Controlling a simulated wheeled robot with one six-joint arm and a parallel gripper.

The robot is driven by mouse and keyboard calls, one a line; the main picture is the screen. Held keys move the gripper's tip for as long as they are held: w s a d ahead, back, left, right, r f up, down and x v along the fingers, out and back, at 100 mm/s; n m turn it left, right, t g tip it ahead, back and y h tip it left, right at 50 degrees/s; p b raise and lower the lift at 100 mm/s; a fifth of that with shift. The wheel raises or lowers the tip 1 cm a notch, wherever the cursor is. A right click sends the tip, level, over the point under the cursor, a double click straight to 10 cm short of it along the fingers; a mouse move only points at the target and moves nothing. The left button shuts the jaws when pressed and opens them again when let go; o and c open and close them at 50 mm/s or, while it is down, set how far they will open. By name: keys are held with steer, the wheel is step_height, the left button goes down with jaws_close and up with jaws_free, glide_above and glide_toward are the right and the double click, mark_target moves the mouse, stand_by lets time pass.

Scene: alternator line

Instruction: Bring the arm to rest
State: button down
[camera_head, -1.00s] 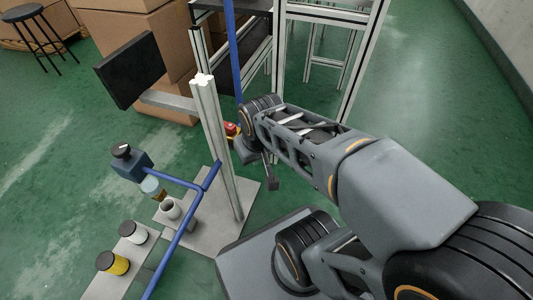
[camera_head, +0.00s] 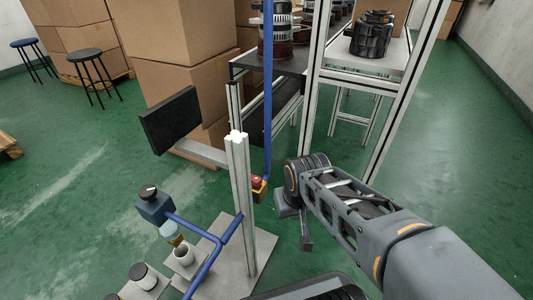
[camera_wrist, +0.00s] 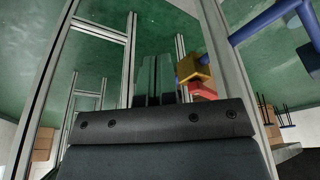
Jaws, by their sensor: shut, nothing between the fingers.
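My arm reaches in from the lower right of the head view, with its wrist bent downward. My gripper (camera_head: 306,243) hangs at its end, above the green floor and just right of the aluminium post (camera_head: 241,205). In the wrist view my gripper (camera_wrist: 157,82) shows two dark fingers side by side, shut with nothing between them. It appears clear of the post and of the frame around it.
A yellow-and-red emergency stop box (camera_head: 258,187) hangs near the post. A black screen (camera_head: 171,121) and a blue-tubed stand (camera_head: 155,205) are left. A framed table (camera_head: 375,61) bears a dark part (camera_head: 371,36). Cartons (camera_head: 180,45) stand behind. Green floor is open at right.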

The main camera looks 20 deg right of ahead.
step_height(320, 180, up, 40)
steer(key=t+p, duration=0.1)
steer(key=p, duration=3.6)
steer(key=shift+s+a+f, duration=0.2)
steer(key=shift+a, duration=0.1)
